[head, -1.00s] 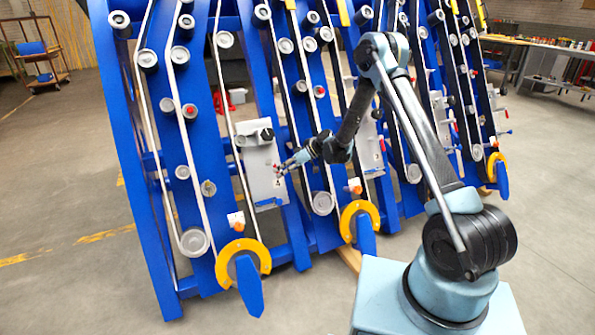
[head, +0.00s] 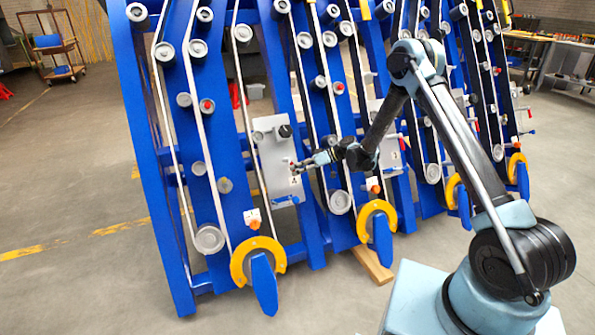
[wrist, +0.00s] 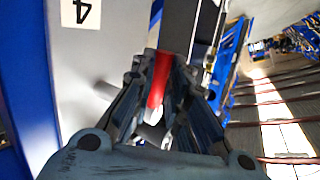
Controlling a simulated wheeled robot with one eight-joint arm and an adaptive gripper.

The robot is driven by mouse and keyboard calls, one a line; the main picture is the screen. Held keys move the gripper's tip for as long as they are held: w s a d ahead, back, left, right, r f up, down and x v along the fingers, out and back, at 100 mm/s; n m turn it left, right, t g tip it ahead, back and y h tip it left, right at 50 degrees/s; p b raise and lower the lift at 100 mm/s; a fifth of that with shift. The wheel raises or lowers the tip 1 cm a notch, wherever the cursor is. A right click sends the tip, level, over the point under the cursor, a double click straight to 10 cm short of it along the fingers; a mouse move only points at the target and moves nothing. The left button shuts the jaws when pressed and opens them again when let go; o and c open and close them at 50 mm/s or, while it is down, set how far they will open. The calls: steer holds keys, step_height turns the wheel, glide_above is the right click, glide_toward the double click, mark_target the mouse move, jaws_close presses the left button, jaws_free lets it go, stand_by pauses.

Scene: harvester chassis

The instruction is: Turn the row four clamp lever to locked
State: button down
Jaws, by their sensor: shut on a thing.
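The row four clamp lever (wrist: 161,75) has a red grip in the wrist view. My gripper (wrist: 158,100) is shut on this grip, with a finger on each side of it. A pale tip of the lever shows between the fingers. Beside it is the grey clamp plate (wrist: 110,60) with a label "4" (wrist: 82,12), which appears upside down. In the head view my gripper (head: 294,168) is at the right edge of the grey plate (head: 270,150). The lever is small there and mostly hidden by the gripper, so its exact angle is hard to tell.
The tall blue frame (head: 150,170) carries several belts and rollers close around the plate. Yellow collars with blue handles (head: 263,285) stick out low in front. A wooden block (head: 372,266) lies on the floor. Open floor (head: 80,280) is at the left.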

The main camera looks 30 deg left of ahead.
steer(key=c, duration=1.6)
jaws_free()
steer(key=shift+w, duration=0.15)
steer(key=shift+o, duration=0.2)
steer(key=v, duration=1.2)
steer(key=shift+f, duration=0.1)
